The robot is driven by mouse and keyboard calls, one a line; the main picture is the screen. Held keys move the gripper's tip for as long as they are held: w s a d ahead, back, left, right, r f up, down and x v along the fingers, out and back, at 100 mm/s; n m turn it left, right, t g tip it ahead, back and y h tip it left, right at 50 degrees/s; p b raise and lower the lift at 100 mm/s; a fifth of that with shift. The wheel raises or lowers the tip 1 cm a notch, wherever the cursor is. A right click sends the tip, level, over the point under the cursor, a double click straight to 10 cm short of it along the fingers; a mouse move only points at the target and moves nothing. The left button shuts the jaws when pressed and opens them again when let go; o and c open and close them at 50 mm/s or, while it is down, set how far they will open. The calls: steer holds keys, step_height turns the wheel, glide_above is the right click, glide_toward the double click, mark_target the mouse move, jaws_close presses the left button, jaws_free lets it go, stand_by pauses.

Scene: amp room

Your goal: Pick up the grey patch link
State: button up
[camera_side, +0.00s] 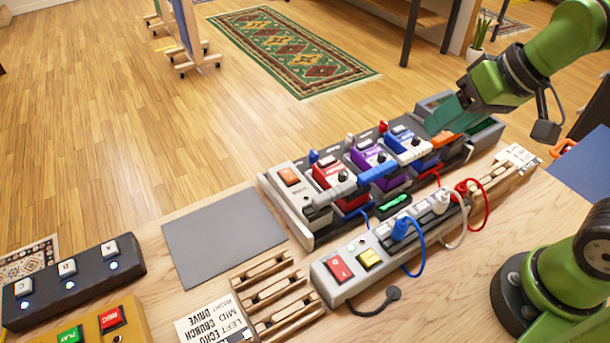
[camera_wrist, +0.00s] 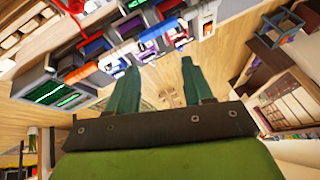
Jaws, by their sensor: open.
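The grey patch link (camera_side: 334,192) lies across the near left part of the pedal board, in front of the red pedal (camera_side: 338,179) and beside the grey unit with an orange switch. A blue link (camera_side: 377,172) and an orange link (camera_side: 446,139) lie farther right along the same row. My gripper (camera_side: 440,118) is above the right end of the board, close to the orange link in the picture and well away from the grey link. In the wrist view its two teal fingers (camera_wrist: 158,80) are apart with nothing between them.
A power strip (camera_side: 372,257) with blue, white and red cables stands in front of the board. Purple and blue pedals stand beside the red one. A wooden rack (camera_side: 272,290) and a grey mat (camera_side: 222,233) lie to the left; the mat is bare.

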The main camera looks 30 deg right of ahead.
steer(key=w+a+n+g, duration=0.2)
steer(key=w+a+n, duration=0.2)
steer(key=a+n, duration=0.1)
steer(key=n+g+h, duration=0.2)
steer(key=n+g, duration=0.1)
steer(key=n, duration=1.2)
glide_above(330, 192)
steer(key=f, duration=1)
steer(key=shift+s+d+f, duration=0.15)
steer(key=shift+s, duration=0.05)
steer(key=shift+w+f, duration=0.15)
steer(key=shift+f, duration=2.5)
jaws_close()
